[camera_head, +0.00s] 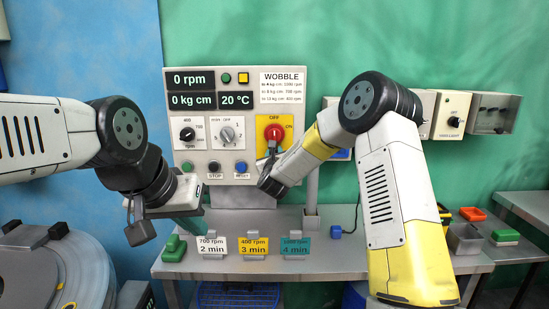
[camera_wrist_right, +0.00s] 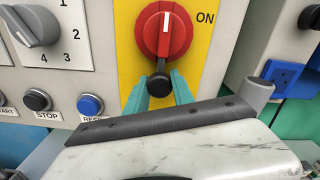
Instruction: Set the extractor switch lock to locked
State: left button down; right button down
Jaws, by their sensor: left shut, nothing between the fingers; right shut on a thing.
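The extractor switch (camera_head: 274,133) is a red rotary handle on a yellow plate marked OFF above and ON at right. Its white mark points up towards OFF, and it also shows in the right wrist view (camera_wrist_right: 165,32). A black round-ended lock piece (camera_wrist_right: 159,84) hangs just below the red handle. My right gripper (camera_wrist_right: 160,90) has its teal fingers shut on this black piece; in the head view my wrist mostly hides it. My left gripper (camera_head: 190,222) is shut and empty, low in front of the panel's left side.
The grey control panel (camera_head: 238,82) also carries dials and START, STOP and RESET buttons. Below, time cards (camera_head: 253,245) stand on a metal shelf (camera_head: 335,255) with a green block (camera_head: 174,248) at left. Grey wall boxes (camera_head: 493,113) are at right. A round drum (camera_head: 50,275) is at lower left.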

jog(key=c, duration=1.1)
grip_release()
jog(key=shift+r, duration=0.25)
jog(key=shift+s, duration=0.1)
jog(key=s, duration=0.7)
jog(key=shift+s, duration=0.3)
jog(key=s+d+r+n+g+y, duration=0.25)
jog(key=s+n, duration=0.35)
jog(key=n, duration=0.3)
jog(key=s+d+r+n+g+y, duration=0.1)
jog(key=s+r+n+g+y, duration=0.2)
jog(key=s+n, duration=0.5)
jog(key=s+d+f+n+g+h, duration=0.1)
jog(key=s+d+n+g, duration=0.1)
jog(key=s+n, duration=0.3)
jog(key=s+d+f+n+g+h, duration=0.1)
jog(key=s+d+n, duration=0.4)
jog(key=s, duration=0.7)
jog(key=s+d+f+n+g+h, duration=0.1)
jog(key=s+d+n+g, duration=0.2)
jog(key=s+n, duration=0.3)
jog(key=shift+s+d, duration=0.2)
jog(key=shift+s, duration=0.5)
jog(key=shift+s+d, duration=0.2)
jog(key=shift+s, duration=0.45)
